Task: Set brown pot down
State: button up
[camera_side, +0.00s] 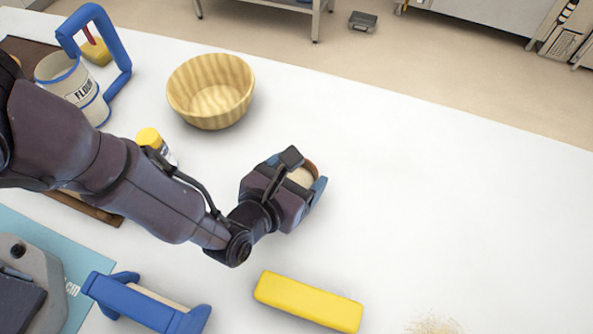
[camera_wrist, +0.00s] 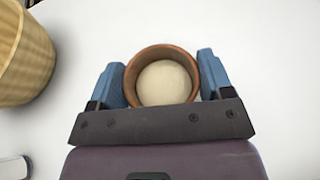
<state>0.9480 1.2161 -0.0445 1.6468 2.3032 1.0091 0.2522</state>
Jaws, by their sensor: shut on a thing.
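The brown pot (camera_wrist: 139,63) is a small round brown vessel with a pale, rounded filling inside. In the wrist view my gripper (camera_wrist: 162,82) has one blue finger on each side of it and is shut on it. In the side view the pot (camera_side: 311,166) shows only partly, behind my gripper (camera_side: 298,180), over the white table (camera_side: 430,190). The pot looks upright. I cannot tell whether its base touches the table.
A ribbed wooden bowl (camera_side: 211,91) stands behind and left, and shows at the left of the wrist view (camera_wrist: 22,55). A yellow block (camera_side: 308,301) lies in front. A yellow-capped jar (camera_side: 150,140) and flour container (camera_side: 75,88) stand left. The table's right side is largely clear.

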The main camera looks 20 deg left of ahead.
jog(key=shift+f, duration=0.15)
jog(key=o, duration=1)
jog(key=shift+o, duration=0.2)
jog(key=shift+s+r, duration=0.1)
jog(key=shift+r, duration=0.15)
jog(key=v, duration=1.2)
jog(key=shift+f, duration=0.15)
